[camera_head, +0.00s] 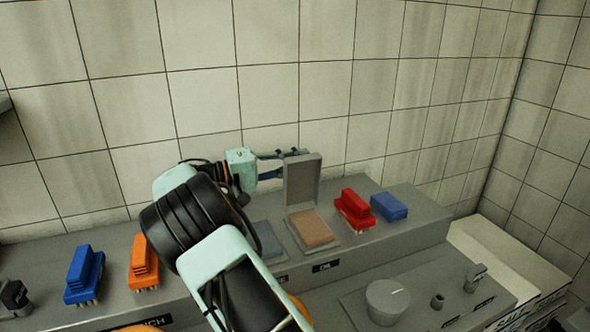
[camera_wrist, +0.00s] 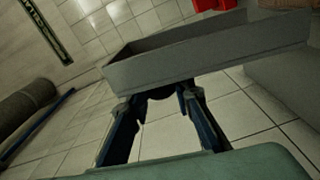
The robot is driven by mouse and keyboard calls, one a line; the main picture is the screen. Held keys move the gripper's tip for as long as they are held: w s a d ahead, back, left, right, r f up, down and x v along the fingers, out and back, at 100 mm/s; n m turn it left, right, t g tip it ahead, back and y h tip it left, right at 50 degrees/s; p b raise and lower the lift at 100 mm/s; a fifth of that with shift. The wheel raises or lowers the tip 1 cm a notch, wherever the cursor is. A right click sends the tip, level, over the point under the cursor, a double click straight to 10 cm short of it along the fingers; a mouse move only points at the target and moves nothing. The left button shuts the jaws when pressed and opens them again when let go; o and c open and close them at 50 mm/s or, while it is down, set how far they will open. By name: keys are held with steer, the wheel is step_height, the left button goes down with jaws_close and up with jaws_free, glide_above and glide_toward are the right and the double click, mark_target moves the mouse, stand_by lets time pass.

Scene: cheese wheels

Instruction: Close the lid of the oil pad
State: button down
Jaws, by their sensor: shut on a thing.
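The oil pad (camera_head: 313,229) is a tan square in a grey frame on the grey ledge, above a label that reads OIL. Its grey lid (camera_head: 303,182) stands open, about upright at the pad's back edge. My gripper (camera_head: 292,156) reaches in from the left at the lid's upper edge, behind it, and is shut on the lid. In the wrist view the lid (camera_wrist: 205,62) is a shallow grey tray across the picture. My gripper's two dark fingers (camera_wrist: 157,96) meet its near edge; the exact contact of the tips is hidden.
A red brush (camera_head: 354,210) and a blue block (camera_head: 389,207) stand right of the pad. A blue-grey pad (camera_head: 267,241) lies to its left, partly behind my arm. Orange (camera_head: 143,264) and blue (camera_head: 84,275) brushes stand further left. A tiled wall (camera_head: 300,85) is close behind.

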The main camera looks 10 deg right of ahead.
steer(key=s+b, duration=0.1)
steer(key=m+b, duration=0.1)
steer(key=b, duration=0.1)
steer(key=s+m+b, duration=0.1)
steer(key=shift+s+d+f+b, duration=0.25)
steer(key=shift+s+f+b, duration=0.05)
steer(key=shift+b, duration=0.1)
steer(key=shift+s+d+f+m+b, duration=0.4)
steer(key=shift+s+m+b, duration=0.75)
steer(key=shift+b, duration=1.15)
steer(key=shift+s+d+f+m+b, duration=0.1)
steer(key=shift+s+f+m+b, duration=0.85)
steer(key=shift+b, duration=1.35)
steer(key=shift+s+d+f+m+b, duration=0.25)
steer(key=shift+s+m+b, duration=1.15)
steer(key=shift+b, duration=0.9)
steer(key=shift+s, duration=0.25)
steer(key=c, duration=1.7)
jaws_free()
